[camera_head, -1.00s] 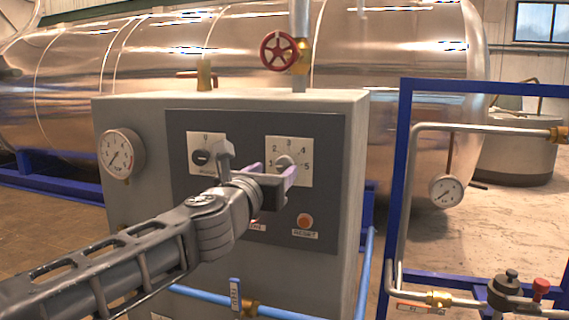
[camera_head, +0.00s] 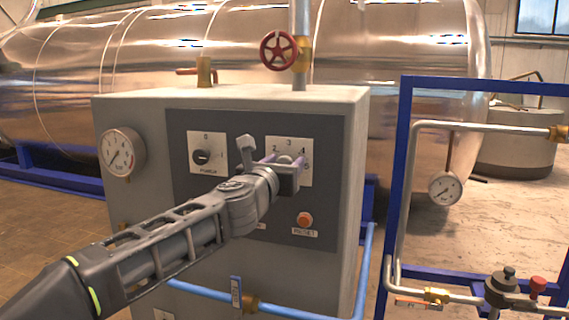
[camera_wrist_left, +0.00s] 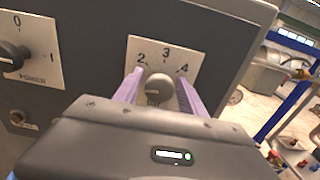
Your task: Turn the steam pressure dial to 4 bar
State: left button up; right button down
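The steam pressure dial is a grey round knob on a white plate (camera_head: 300,144) marked with numbers. My left gripper (camera_head: 285,160) is in front of the dial. In the left wrist view its two purple fingers (camera_wrist_left: 159,90) stand apart, one on each side of the knob. I cannot tell whether they touch it. The gripper body hides the lower plate, and I cannot read the knob's setting clearly. My right gripper is not in view.
A round gauge (camera_head: 122,152) is on the box's left. A blue frame with pipes (camera_head: 404,180) stands to the right.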

pick_arm(q)
grip_shut()
